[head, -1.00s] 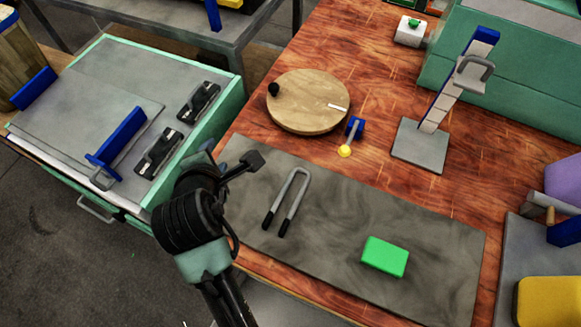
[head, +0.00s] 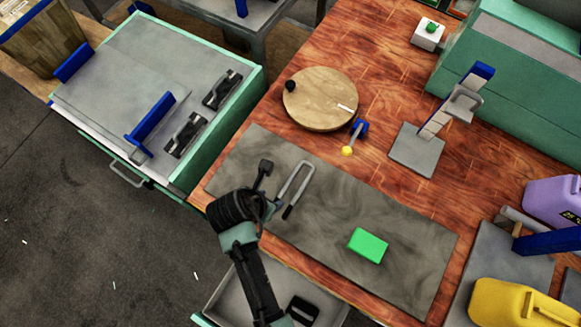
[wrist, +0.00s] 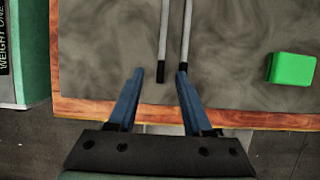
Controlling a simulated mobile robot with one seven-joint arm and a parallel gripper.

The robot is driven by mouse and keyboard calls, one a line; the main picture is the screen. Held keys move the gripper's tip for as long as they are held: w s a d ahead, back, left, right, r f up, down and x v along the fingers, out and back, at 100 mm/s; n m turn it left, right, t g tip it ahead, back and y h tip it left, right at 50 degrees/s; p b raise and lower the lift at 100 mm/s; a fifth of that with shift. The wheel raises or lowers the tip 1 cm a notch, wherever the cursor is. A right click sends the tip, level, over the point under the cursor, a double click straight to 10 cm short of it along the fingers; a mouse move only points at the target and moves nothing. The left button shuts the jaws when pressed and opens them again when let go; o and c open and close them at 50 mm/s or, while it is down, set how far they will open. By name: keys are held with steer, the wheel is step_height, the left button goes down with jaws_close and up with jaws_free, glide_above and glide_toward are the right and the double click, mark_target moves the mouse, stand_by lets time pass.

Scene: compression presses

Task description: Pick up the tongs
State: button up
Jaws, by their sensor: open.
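The tongs (head: 302,188) are a grey metal U with black tips, lying on the dark grey mat (head: 405,250). Their bend points away from my arm in the head view. In the wrist view, the tongs' two legs (wrist: 164,35) run up out of the frame, black tips nearest me. My gripper (wrist: 160,72) is open and empty, its blue fingers spread at the tip end of the tongs. The left leg lines up between the fingers, and the right leg lines up with the right fingertip. I cannot tell the gripper's height above the mat. In the head view, my arm partly hides the tongs' left tip.
A green block (head: 368,245) lies on the mat right of the tongs. A round wooden board (head: 320,98) and a blue-and-yellow lever (head: 355,137) are behind. A yellow jug (head: 515,303) stands at right. An open drawer (head: 225,300) is below the table's front edge.

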mark_target(277, 198)
steer(key=shift+s+x, duration=0.2)
steer(key=shift+x, duration=3.25)
jaws_close()
